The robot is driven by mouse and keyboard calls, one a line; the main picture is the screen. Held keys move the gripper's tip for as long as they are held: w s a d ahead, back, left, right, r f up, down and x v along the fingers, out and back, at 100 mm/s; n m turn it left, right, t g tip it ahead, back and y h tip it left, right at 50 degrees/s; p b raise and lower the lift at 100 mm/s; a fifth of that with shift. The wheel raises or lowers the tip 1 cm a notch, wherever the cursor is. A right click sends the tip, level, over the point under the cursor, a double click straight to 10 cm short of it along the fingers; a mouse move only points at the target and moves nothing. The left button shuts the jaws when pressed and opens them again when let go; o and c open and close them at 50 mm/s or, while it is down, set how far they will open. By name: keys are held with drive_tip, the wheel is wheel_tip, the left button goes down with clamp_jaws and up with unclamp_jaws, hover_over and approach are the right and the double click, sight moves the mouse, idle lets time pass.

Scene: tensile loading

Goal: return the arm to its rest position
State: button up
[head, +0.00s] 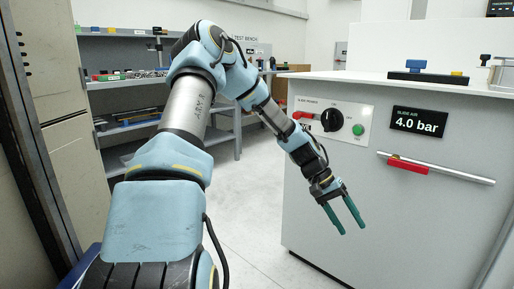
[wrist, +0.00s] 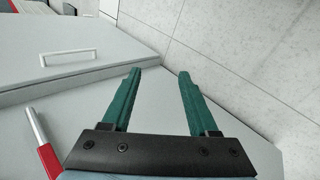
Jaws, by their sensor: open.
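My arm reaches forward and then bends down to the right in the head view. My gripper (head: 347,214) hangs in front of the light grey cabinet, below its knob panel, with its two green fingers pointing down. The fingers are apart with nothing between them. In the wrist view my gripper (wrist: 157,72) also shows its two green fingers spread and empty, with a grey cabinet face and the pale floor beyond them.
The cabinet (head: 330,235) carries a black knob (head: 332,120), a red lever (head: 303,115), a "4.0 bar" display (head: 419,122) and a red-and-silver handle (head: 408,164). Shelves (head: 120,80) stand behind at left. A beige locker (head: 60,110) is at far left. Floor (head: 250,200) between is clear.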

drive_tip(key=s+a+r+n+t+y, duration=0.2)
drive_tip(key=a+r, duration=0.1)
drive_tip(key=a, duration=0.7)
drive_tip(key=s+a+r+n+t+y, duration=0.1)
drive_tip(key=s+a+r+t+y, duration=0.15)
drive_tip(key=a, duration=0.85)
drive_tip(key=s+a+r+n+t+y, duration=0.2)
drive_tip(key=a+r, duration=0.1)
drive_tip(key=a, duration=0.7)
wheel_tip(320, 180, up, 25)
drive_tip(key=p, duration=2.5)
drive_tip(key=shift+a, duration=0.3)
